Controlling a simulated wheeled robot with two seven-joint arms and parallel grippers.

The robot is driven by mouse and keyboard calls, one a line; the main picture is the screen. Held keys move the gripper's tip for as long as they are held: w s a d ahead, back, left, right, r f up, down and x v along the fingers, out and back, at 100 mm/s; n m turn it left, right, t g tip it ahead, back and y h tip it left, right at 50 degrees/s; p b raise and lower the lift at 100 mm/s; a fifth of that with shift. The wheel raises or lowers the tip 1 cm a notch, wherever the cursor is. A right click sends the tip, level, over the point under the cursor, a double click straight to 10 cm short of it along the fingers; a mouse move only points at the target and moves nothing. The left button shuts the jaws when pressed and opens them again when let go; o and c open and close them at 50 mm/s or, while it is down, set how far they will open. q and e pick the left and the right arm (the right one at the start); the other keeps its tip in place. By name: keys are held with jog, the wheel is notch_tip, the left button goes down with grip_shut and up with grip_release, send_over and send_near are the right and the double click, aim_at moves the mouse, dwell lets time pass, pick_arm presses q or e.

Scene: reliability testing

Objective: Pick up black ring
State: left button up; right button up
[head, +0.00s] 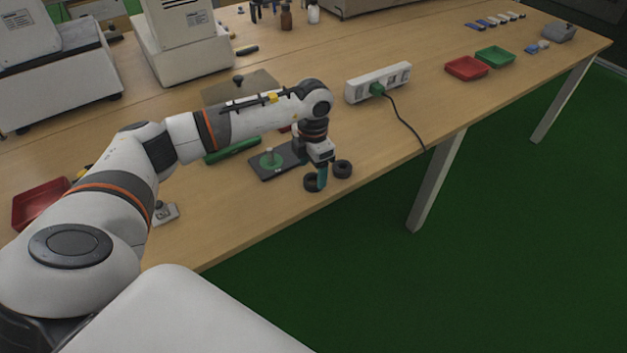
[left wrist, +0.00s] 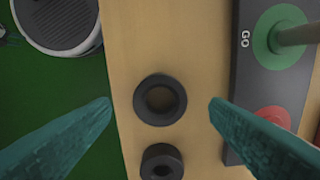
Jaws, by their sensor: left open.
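Two black rings lie on the wooden table near its front edge. The left ring (head: 308,185) is partly behind my fingers in the head view, and the other ring (head: 343,170) is just right of it. In the left wrist view, one ring (left wrist: 140,101) lies flat, centred between my fingertips, with the table visible through its hole. The second ring (left wrist: 148,166) is below it, partly cut off by the frame edge. My left gripper (head: 322,181) points down over the left ring, open and empty; its teal fingers (left wrist: 161,105) are apart on either side. My right gripper is not seen.
A dark board (head: 262,172) with a green disc and post stands beside the rings, close to one finger. A white power strip (head: 378,83) with a cable lies behind to the right. Red (head: 466,68) and green trays are farther right.

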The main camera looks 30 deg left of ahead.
aim_at(313, 175)
pick_arm(q)
jog(key=shift+w+f, duration=0.1)
jog(key=shift+f, duration=1.45)
jog(key=shift+c, duration=0.5)
jog(key=c, duration=1)
jog(key=shift+o, duration=0.2)
jog(key=shift+r, duration=0.1)
